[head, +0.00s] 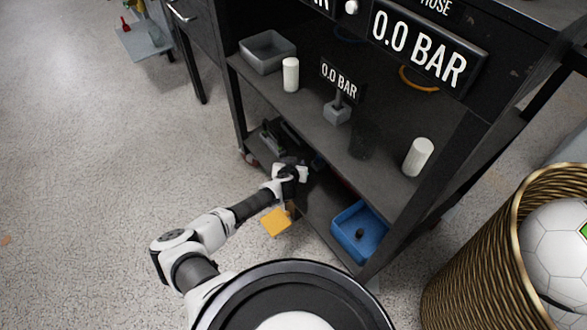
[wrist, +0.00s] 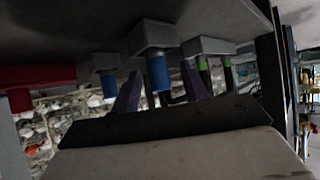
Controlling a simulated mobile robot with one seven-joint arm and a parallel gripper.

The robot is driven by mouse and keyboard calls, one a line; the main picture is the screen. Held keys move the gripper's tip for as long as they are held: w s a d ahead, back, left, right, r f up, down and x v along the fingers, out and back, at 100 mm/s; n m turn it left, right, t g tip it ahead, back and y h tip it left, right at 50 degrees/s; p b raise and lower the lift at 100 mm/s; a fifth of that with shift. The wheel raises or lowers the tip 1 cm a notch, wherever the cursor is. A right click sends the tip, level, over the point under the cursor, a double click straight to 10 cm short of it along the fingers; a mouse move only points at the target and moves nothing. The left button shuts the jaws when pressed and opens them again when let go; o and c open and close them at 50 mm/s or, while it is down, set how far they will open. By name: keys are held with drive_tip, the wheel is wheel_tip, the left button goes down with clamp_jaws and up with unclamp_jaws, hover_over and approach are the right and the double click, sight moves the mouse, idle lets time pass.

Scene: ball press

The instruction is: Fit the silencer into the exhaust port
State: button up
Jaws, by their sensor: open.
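My gripper (head: 302,174) reaches in under the middle shelf of the dark bench in the head view; its fingertips are hard to make out there. In the wrist view two purple fingers (wrist: 162,84) stand apart. A grey block with a blue cylinder (wrist: 157,73) below it shows between and beyond them; I cannot tell if they touch. Another grey block (wrist: 208,46) has green and dark parts below it. I cannot tell which fitting is the exhaust port. A small dark piece (head: 360,233) lies in the blue tray (head: 338,234); I cannot tell if it is the silencer.
The middle shelf (head: 320,132) carries a grey bin (head: 266,50), white cylinders (head: 290,74) and a 0.0 BAR display (head: 339,79). A yellow piece (head: 276,222) shows below my forearm. A wicker basket (head: 470,270) with balls stands at right. The floor at left is clear.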

clamp_jaws()
idle(0.3)
